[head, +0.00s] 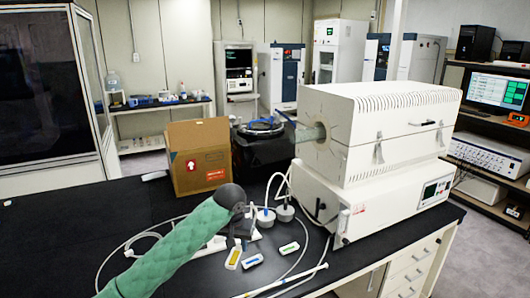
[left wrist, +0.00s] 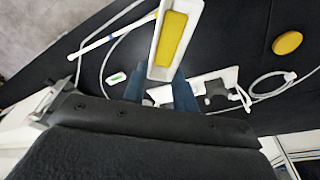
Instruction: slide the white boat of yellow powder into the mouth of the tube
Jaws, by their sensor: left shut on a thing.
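The white boat of yellow powder (left wrist: 172,38) is large in the left wrist view, its near end between my dark blue left fingers (left wrist: 160,92). It also shows in the head view (head: 233,258), low over the black bench. My left gripper (head: 238,243) is shut on it, partly hidden behind my green forearm and dark wrist. The glass tube (head: 308,132) sticks out of the left side of the white furnace, well above and to the right of the boat. The tube's inside is not clear. My right gripper is out of view.
A blue-marked boat (head: 253,260) and a green-marked boat (head: 289,248) lie on the bench. A cardboard box (head: 198,157) stands behind. A yellow disc (left wrist: 288,43) lies on the dark surface.

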